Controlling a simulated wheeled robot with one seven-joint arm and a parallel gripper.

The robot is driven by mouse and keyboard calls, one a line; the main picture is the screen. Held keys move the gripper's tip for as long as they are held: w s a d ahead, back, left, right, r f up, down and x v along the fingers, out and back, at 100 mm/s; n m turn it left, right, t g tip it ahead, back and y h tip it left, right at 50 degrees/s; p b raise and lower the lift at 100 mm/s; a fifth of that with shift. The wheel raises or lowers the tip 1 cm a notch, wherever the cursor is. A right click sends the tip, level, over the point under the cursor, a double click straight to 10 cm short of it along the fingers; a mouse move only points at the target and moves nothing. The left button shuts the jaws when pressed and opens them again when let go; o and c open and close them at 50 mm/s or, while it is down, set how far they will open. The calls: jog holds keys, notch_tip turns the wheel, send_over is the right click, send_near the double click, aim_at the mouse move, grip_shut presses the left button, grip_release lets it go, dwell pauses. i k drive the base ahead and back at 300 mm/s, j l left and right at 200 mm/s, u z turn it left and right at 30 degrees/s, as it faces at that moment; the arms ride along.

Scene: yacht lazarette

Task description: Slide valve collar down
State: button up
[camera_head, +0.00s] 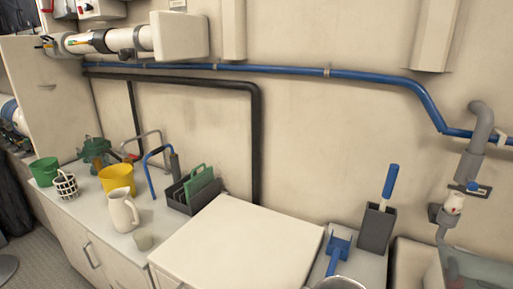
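A grey pipe (475,150) comes down from an elbow on the right wall. Below it is a small blue valve part (473,187) on a grey plate. Under that is a white fitting (454,203) with a red mark and a grey body (441,217) beside it. The pipe continues down towards a greyish bin. I cannot tell for certain which ring of this assembly is the valve collar, or how far down it sits. My gripper is not in view, and nothing is seen touching the valve.
A blue pipe (290,71) runs along the wall. A pale lid or box top (237,245) stands mid-front. A grey holder (376,230) with a blue-handled tool and a blue scoop (338,246) sit left of the valve. A white jug (122,212) and several containers crowd the left counter.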

aim_at(470, 165)
jog(key=k+z, duration=0.15)
jog(key=z, duration=0.55)
